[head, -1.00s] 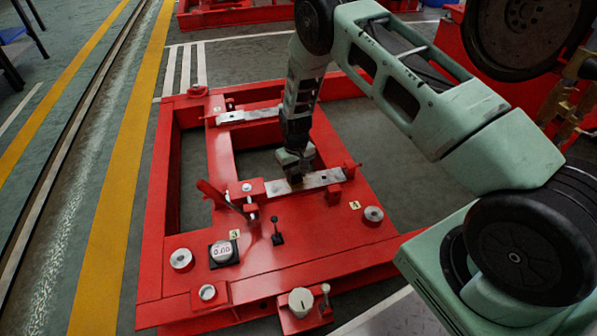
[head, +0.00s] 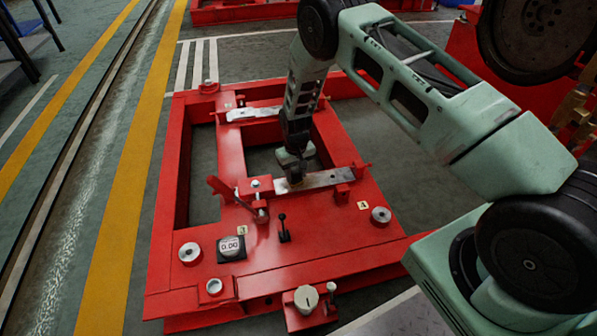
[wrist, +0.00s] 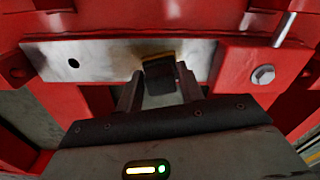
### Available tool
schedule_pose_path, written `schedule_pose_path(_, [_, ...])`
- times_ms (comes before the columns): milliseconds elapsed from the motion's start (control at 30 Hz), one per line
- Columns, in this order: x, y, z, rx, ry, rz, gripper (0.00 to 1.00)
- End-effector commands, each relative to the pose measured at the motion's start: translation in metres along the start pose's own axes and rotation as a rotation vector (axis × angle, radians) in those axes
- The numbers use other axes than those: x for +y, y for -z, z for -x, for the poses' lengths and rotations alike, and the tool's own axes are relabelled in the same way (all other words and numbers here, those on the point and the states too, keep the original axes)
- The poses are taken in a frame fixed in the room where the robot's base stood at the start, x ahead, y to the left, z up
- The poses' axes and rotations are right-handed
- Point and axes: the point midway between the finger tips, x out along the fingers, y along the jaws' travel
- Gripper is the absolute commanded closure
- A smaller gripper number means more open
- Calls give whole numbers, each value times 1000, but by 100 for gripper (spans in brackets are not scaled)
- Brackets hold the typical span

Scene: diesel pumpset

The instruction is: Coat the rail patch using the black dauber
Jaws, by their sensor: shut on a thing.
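My gripper (wrist: 158,92) is shut on a black block, which I take to be the black dauber (wrist: 159,72). In the head view my gripper (head: 295,178) is low over the near metal rail (head: 325,179), left of its middle. In the wrist view the dauber lies over the metal rail (wrist: 105,58) and appears to touch it, though contact is hard to confirm. A brownish edge (wrist: 160,57) shows just beyond the dauber, with darker smudging on the rail to its right. The dauber and gripper hide part of the rail, so the patch's full extent is unclear.
A second metal rail (head: 252,113) lies farther back. Openings in the frame are clear.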

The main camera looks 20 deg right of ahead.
Motion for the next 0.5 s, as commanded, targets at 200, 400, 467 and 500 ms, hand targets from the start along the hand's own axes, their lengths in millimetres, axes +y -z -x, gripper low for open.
schedule_pose_path(200, [-9,0,0,-4,2,2,81])
schedule_pose_path(400, [-15,2,2,-3,2,2,81])
schedule_pose_path(467, [-17,3,2,-3,2,2,81])
schedule_pose_path(500, [-18,3,2,-3,1,1,81])
